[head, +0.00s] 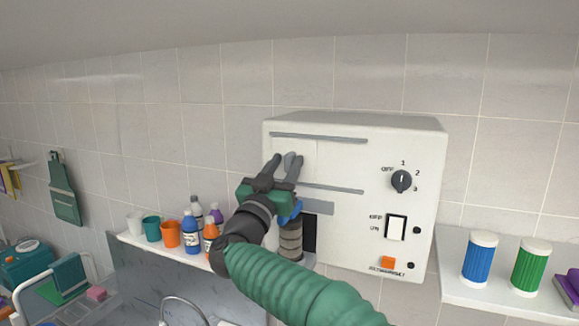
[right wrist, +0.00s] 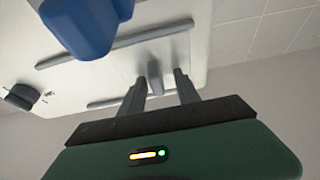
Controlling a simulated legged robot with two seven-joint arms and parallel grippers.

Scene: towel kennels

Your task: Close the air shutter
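The white wall box (head: 345,155) has an upper grey rail (head: 320,138) and a lower one (head: 335,189). A pale panel (head: 300,150) lies between them, likely the air shutter; I cannot tell how far it covers any opening. My right gripper (head: 282,158) is in front of the panel's left part. In the right wrist view, a grey upright tab (right wrist: 154,78) stands between the fingertips of the right gripper (right wrist: 160,85). The fingers are apart, with gaps on both sides of the tab. My left gripper is not in view.
The box has a dial (head: 401,181), a rocker switch (head: 396,227) and an orange button (head: 387,262). A ribbed grey cylinder (head: 291,242) stands below my right gripper. Cups and bottles (head: 192,235) fill the left shelf. Blue (head: 480,258) and green (head: 530,265) canisters stand at right.

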